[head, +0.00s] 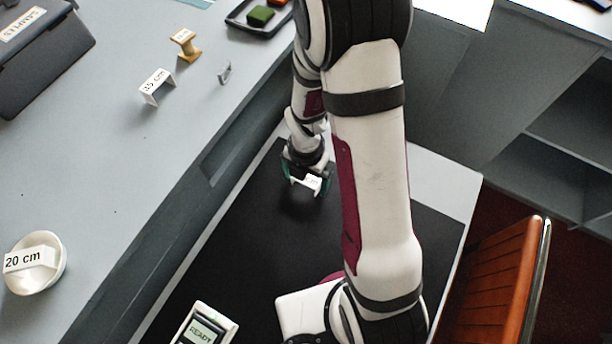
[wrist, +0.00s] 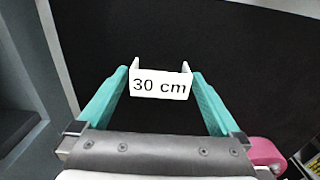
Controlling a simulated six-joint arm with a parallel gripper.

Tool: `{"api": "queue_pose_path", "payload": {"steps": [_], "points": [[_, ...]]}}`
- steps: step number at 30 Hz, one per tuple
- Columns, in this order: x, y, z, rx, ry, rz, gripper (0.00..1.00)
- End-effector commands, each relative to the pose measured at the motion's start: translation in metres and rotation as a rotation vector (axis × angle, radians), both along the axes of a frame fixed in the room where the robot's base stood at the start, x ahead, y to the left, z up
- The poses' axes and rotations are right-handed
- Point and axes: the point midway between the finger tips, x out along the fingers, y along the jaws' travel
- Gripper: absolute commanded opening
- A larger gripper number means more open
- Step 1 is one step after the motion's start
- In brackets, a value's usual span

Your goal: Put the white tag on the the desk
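A white tag (wrist: 160,84) printed "30 cm", a bent piece with upright ends, sits between the teal fingertips of my gripper (wrist: 160,77). The fingers press on its two ends. In the head view my gripper (head: 306,182) holds this tag (head: 313,182) over the black mat (head: 260,240) on the desk (head: 440,176). A dark shadow lies below it; the gap to the mat is hard to judge. My arm hides part of the desk.
A device (head: 205,328) reading "READY" stands on the mat. An orange-brown chair (head: 490,285) is at right.

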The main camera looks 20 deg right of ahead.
Motion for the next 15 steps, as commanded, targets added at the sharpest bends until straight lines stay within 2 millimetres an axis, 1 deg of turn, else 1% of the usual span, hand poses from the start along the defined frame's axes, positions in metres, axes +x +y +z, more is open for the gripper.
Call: {"api": "queue_pose_path", "payload": {"steps": [5, 8, 11, 15], "points": [[0.0, 0.0, 0.001, 0.0, 0.0, 0.0, 1.0], [0.001, 0.0, 0.009, 0.0, -0.003, 0.0, 1.0], [0.002, 0.0, 0.028, -0.001, -0.006, 0.001, 1.0], [0.001, 0.0, 0.065, 0.001, -0.008, 0.0, 1.0]]}}
